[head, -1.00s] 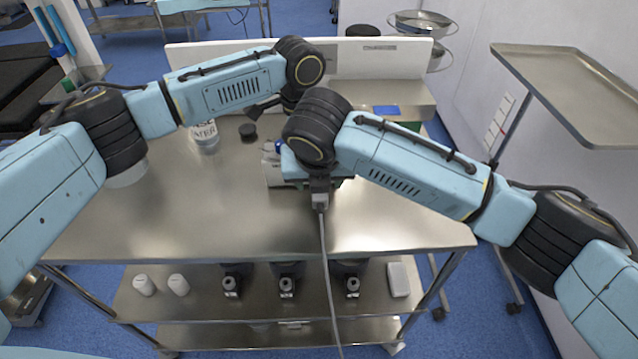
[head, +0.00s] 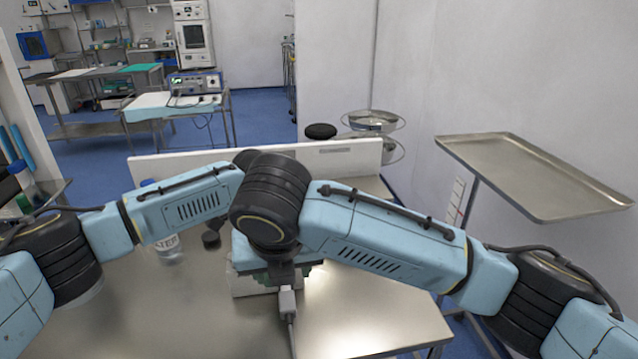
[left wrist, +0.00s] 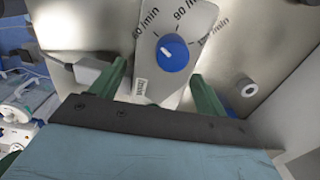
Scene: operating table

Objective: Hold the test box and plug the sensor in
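The test box (head: 252,284), pale grey, stands on the steel table under my overlapping wrists, mostly hidden in the head view. In the left wrist view its panel (left wrist: 150,82) has a blue dial (left wrist: 172,52) with per-minute marks. The grey sensor plug (head: 288,300), cable running toward me, is at the box's near side, directly below my right gripper (head: 286,274). My right fingertips are not clear.
A bottle (head: 167,248) and a dark round cap (head: 211,239) stand left of the box. A white upright board (head: 345,156) closes the table's back. A steel tray on a stand (head: 530,175) is at the right. Bare table lies front left and right.

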